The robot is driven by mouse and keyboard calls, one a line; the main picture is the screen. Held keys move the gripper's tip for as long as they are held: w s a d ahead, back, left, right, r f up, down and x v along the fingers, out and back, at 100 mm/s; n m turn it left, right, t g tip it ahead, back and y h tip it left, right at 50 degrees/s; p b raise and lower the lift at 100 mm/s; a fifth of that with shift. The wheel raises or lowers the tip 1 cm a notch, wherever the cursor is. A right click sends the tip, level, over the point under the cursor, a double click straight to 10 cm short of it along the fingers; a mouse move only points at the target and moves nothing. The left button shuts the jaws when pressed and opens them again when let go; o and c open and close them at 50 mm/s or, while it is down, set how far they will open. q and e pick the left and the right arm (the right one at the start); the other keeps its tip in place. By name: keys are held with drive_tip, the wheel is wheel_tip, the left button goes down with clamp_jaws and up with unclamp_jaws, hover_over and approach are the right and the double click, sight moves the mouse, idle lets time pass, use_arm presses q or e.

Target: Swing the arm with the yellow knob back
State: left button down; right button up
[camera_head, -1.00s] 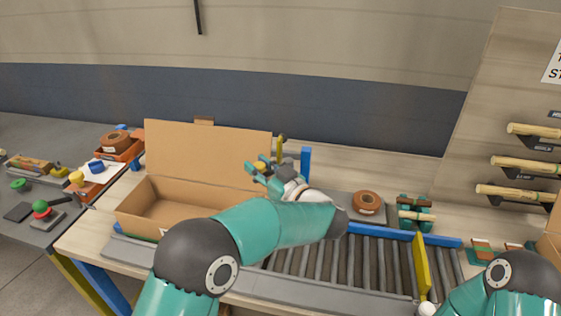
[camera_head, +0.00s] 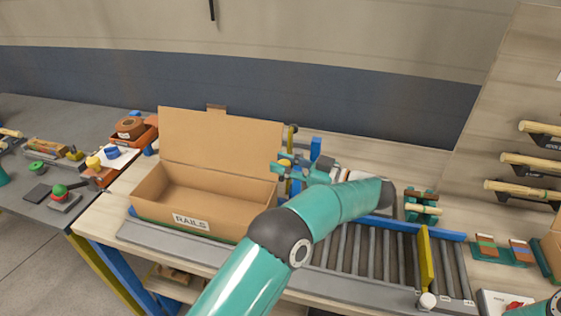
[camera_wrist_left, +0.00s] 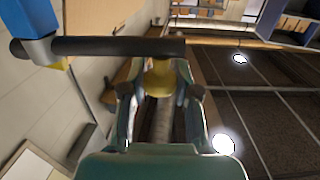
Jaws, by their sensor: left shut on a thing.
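The yellow knob (camera_wrist_left: 160,78) sits under a dark bar-like arm (camera_wrist_left: 105,46) in the left wrist view. The bar runs across the top of that view from a blue post (camera_wrist_left: 33,20). My left gripper (camera_wrist_left: 160,100) is shut on the yellow knob, with one finger on each side. In the head view my left gripper (camera_head: 284,168) is beside the right end of the carton's raised flap, near the blue post (camera_head: 316,149). The knob shows there only as a small yellow patch (camera_head: 285,161), and most of the bar is hard to make out. My right gripper is out of view.
An open carton (camera_head: 187,220) marked RAILS stands left of my left gripper. A roller conveyor (camera_head: 345,255) with an upright yellow plate (camera_head: 425,258) runs to the right. A green holder with a wooden piece (camera_head: 422,209) stands behind it.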

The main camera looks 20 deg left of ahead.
use_arm(q)
drive_tip(key=shift+r, duration=0.1)
drive_tip(key=c, duration=0.8)
unclamp_jaws()
wheel_tip(320, 180, up, 10)
drive_tip(key=shift+f, duration=0.1)
